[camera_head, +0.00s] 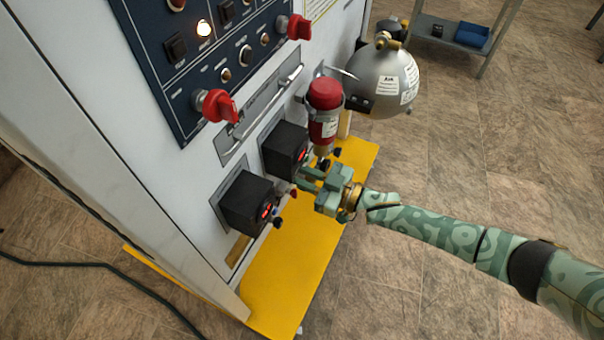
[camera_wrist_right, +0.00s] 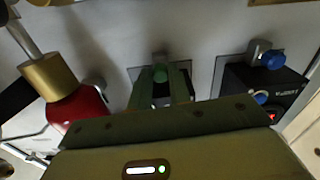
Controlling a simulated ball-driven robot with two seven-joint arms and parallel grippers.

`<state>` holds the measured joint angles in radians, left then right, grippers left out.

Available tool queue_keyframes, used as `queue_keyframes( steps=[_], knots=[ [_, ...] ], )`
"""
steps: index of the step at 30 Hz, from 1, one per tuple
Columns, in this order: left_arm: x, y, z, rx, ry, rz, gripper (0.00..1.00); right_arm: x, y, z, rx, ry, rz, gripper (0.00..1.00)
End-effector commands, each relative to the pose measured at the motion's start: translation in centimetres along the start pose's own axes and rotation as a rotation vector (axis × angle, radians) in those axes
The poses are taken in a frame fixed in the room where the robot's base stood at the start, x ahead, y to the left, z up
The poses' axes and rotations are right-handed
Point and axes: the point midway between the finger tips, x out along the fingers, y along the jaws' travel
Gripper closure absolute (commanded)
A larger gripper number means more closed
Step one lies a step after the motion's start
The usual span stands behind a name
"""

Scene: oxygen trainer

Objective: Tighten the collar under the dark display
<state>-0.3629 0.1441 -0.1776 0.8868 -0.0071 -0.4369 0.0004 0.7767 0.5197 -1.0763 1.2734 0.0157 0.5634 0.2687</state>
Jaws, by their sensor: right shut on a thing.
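Two black display boxes stick out from the white panel: a near one (camera_head: 247,200) and a far one (camera_head: 285,147). A small red glow shows on the face of each. My right gripper (camera_head: 306,180) reaches in below the far box and is shut on the collar there; its fingers hide most of it. In the right wrist view, the fingers (camera_wrist_right: 160,88) close around this spot, with a green round end showing between them. The far box is hidden there behind my gripper's body. My left gripper is not in view.
A red cylinder (camera_head: 324,108) with a brass end hangs close beside the far box. A grey sphere (camera_head: 382,80) stands beyond it. The near box also shows in the wrist view (camera_wrist_right: 250,88), with blue fittings. A yellow base (camera_head: 290,270) lies below.

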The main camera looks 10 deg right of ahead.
Motion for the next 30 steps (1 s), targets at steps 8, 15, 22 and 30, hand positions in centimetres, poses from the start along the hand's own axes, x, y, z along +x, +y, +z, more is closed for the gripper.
queue_keyframes(
  steps=[8,15,22,30],
  knots=[
    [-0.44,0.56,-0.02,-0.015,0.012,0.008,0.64,-0.03,0.05,-0.14,0.185,-0.001,0.001,1.00],
    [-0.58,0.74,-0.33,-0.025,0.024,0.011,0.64,-0.04,0.00,-0.06,0.303,-0.001,0.001,1.00],
    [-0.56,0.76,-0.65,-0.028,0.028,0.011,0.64,-0.04,-0.02,0.00,0.354,-0.001,0.001,1.00],
    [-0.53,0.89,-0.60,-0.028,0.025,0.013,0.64,-0.04,-0.02,0.03,0.361,-0.001,0.001,1.00]
  ],
)
